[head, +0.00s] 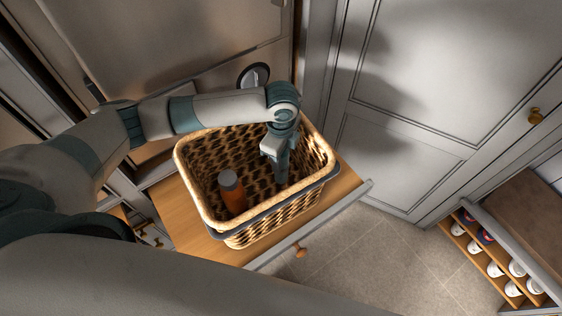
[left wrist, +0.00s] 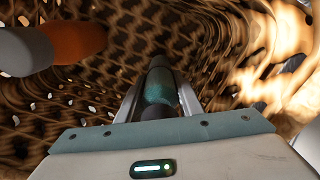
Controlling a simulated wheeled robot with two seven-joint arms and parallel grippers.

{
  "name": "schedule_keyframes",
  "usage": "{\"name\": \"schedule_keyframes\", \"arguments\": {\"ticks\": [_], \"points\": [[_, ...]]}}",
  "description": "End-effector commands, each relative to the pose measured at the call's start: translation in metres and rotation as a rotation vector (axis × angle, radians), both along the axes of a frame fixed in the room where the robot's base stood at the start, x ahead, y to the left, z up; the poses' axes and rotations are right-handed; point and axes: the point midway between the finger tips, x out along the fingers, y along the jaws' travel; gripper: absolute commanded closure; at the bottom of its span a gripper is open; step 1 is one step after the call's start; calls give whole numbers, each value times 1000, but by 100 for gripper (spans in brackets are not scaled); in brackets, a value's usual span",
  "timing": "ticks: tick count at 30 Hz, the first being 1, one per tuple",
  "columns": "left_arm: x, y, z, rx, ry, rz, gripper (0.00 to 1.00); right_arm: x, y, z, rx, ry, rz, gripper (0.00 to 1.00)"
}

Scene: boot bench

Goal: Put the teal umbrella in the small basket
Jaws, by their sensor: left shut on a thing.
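The woven small basket (head: 240,232) stands on a wooden drawer surface. My left gripper (head: 276,158) reaches down inside the basket, near its back right side. In the left wrist view the left gripper (left wrist: 158,100) is shut on the teal umbrella (left wrist: 158,86), a dark teal rolled shape between the fingers. In the head view the umbrella (head: 282,168) shows only as a small teal piece below the wrist. Whether its lower end touches the basket floor cannot be told. My right gripper is not in view.
An orange bottle with a grey cap (head: 233,193) stands in the basket, left of the gripper; it also shows in the left wrist view (left wrist: 76,43). A grey door (head: 430,80) is behind right. A shoe rack (head: 495,262) stands at the far right.

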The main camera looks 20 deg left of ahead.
Motion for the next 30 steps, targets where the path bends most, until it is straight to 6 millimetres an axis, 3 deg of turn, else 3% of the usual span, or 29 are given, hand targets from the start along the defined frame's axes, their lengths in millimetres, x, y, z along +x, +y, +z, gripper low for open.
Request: {"name": "schedule_keyframes", "arguments": {"ticks": [16,17,18,30], "points": [[0,0,-7,0,0,1,96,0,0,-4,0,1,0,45],[0,0,-7,0,1,1,60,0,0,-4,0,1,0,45],[0,0,-7,0,1,1,50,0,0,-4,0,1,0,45],[0,0,-5,0,-1,0,48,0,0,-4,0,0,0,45]]}}
